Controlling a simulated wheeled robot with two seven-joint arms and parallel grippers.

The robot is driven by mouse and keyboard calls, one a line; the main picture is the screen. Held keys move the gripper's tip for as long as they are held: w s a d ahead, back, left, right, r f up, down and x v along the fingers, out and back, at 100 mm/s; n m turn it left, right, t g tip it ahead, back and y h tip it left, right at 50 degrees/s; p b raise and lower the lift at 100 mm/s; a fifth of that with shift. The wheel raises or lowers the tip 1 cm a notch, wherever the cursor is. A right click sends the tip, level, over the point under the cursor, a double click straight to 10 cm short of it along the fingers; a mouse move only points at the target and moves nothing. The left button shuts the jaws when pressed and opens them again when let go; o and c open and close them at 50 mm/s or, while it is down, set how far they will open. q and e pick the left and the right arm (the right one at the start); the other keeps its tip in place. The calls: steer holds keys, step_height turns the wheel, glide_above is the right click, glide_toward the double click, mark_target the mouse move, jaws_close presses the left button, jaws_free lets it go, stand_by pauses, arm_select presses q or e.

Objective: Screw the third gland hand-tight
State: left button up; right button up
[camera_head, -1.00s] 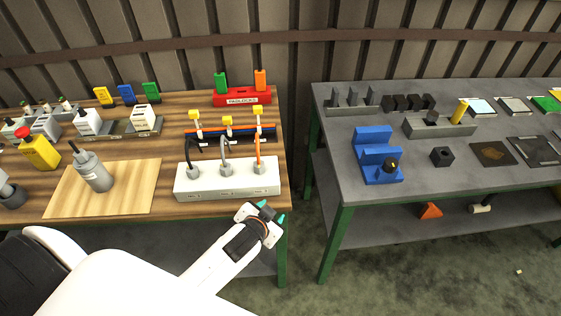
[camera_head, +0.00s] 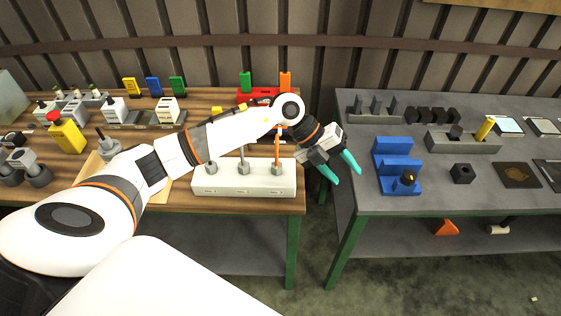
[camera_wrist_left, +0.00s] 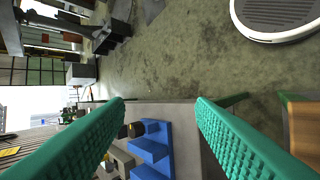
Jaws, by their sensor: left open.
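A white box (camera_head: 224,189) stands at the front right of the wooden table, with three grey glands in a row on its top. The third gland (camera_head: 277,169), at the right, has an orange cable rising from it. The second gland (camera_head: 243,169) and the first gland (camera_head: 211,168) sit to its left. My left gripper (camera_head: 343,172) is open and empty to the right of the box, over the gap between the tables. Its teal fingers also spread wide in the left wrist view (camera_wrist_left: 160,104), with nothing between them. My left arm hides parts of the cables.
A grey table (camera_head: 447,192) stands to the right, with a blue stepped block (camera_head: 396,158) near its left edge; the block also shows in the left wrist view (camera_wrist_left: 150,148). A red padlock stand (camera_head: 258,96) is at the back of the wooden table. A floor gap separates the tables.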

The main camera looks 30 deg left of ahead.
arm_select(q)
steer(key=w+a+y, duration=0.1)
steer(key=a+y, duration=0.5)
steer(key=a, duration=0.5)
steer(key=r+n+g+y, duration=0.1)
steer(key=r+n+y, duration=0.1)
steer(key=y, duration=0.1)
glide_above(277, 165)
steer(key=shift+w+a, duration=0.1)
steer(key=shift+w, duration=0.1)
steer(key=shift+a+f, duration=0.15)
steer(key=shift+f, duration=0.1)
step_height(277, 165, down, 10)
steer(key=p, duration=0.3)
steer(key=shift+f, duration=0.8)
arm_select(e)
steer(key=shift+s+d+r, duration=0.1)
steer(key=shift+d+r, duration=0.05)
steer(key=shift+r, duration=0.7)
steer(key=shift+d+r, duration=0.15)
steer(key=shift+r, duration=0.65)
arm_select(q)
steer(key=shift+c, duration=0.5)
arm_select(e)
steer(key=shift+a, duration=0.1)
arm_select(q)
steer(key=c, duration=0.9)
